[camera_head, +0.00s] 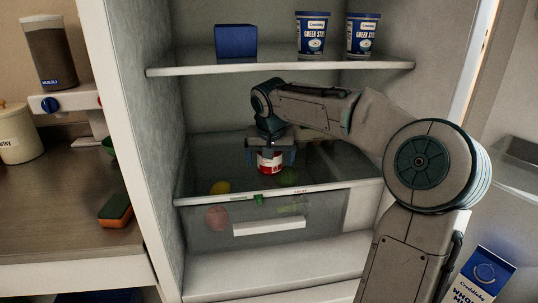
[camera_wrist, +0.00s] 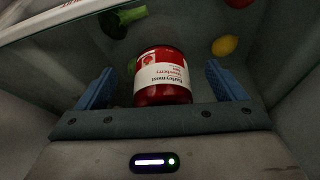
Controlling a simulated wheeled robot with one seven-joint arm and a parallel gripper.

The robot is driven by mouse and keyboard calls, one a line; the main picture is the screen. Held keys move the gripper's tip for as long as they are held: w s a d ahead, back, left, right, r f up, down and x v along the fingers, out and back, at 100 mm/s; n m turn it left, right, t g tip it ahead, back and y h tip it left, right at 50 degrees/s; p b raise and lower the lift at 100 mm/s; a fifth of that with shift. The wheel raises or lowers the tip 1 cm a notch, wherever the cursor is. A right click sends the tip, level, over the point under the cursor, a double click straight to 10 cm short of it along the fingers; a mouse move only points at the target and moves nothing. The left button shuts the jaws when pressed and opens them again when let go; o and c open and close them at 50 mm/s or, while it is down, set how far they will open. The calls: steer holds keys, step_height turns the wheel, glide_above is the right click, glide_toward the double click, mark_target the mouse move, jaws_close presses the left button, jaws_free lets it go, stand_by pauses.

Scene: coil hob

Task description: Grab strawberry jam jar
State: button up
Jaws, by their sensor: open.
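The strawberry jam jar (camera_head: 269,163) is red with a white label and stands on the glass shelf inside the fridge. In the wrist view the jar (camera_wrist: 162,76) sits between the two blue fingers, its label reading upside down. My gripper (camera_head: 270,156) is open around the jar, with one finger on each side. The wrist view shows a gap between each finger and the jar, and my gripper (camera_wrist: 158,88) is not closed on it. The arm hides part of the shelf behind.
The fruit drawer (camera_head: 270,232) below the glass shelf (camera_head: 215,187) holds a lemon (camera_head: 220,187), an apple (camera_head: 217,217) and green vegetables. Two yogurt tubs (camera_head: 312,35) and a blue box (camera_head: 236,41) stand on the upper shelf (camera_head: 190,69). The left fridge wall is close.

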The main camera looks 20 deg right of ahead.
steer(key=w, duration=0.1)
steer(key=w+d, duration=0.1)
steer(key=w, duration=0.1)
steer(key=shift+w+d+f, duration=0.15)
steer(key=shift+w+f, duration=0.15)
steer(key=shift+f, duration=0.3)
steer(key=c, duration=1.5)
